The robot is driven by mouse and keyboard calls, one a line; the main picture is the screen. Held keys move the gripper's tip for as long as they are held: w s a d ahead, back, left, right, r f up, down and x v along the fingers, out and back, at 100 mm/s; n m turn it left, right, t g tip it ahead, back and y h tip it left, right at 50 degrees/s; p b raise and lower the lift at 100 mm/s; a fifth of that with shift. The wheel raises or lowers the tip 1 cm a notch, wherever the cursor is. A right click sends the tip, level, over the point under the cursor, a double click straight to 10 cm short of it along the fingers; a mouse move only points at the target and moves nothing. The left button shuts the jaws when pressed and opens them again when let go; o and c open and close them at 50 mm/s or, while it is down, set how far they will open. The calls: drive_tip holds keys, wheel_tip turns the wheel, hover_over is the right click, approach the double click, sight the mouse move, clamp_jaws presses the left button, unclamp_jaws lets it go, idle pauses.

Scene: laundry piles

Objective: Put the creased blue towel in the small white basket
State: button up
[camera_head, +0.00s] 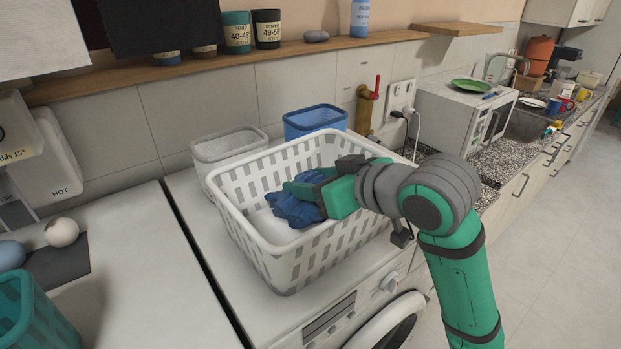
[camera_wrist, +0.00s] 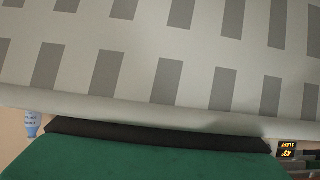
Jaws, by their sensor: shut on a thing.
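The creased blue towel (camera_head: 296,207) is a dark blue crumpled heap inside the large white slotted laundry basket (camera_head: 290,268). My gripper (camera_head: 312,193) reaches into that basket from the right and is shut on the blue towel; its fingertips are partly hidden by the cloth and the arm. The small white basket (camera_head: 228,146) stands behind the large basket, at its back left. Its floor is hidden. The wrist view shows the slotted basket wall (camera_wrist: 150,60) close up; the towel and fingertips do not show there.
A blue basket (camera_head: 315,119) stands right of the small white one, against the wall. A pipe with a red valve (camera_head: 371,92) and a microwave (camera_head: 465,115) are to the right. A wooden shelf (camera_head: 200,68) with tins runs above.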

drive_tip(key=o, duration=1.1)
drive_tip(key=shift+o, duration=0.2)
drive_tip(key=shift+w+r, duration=0.15)
drive_tip(key=shift+r, duration=0.45)
drive_tip(key=v, duration=1.2)
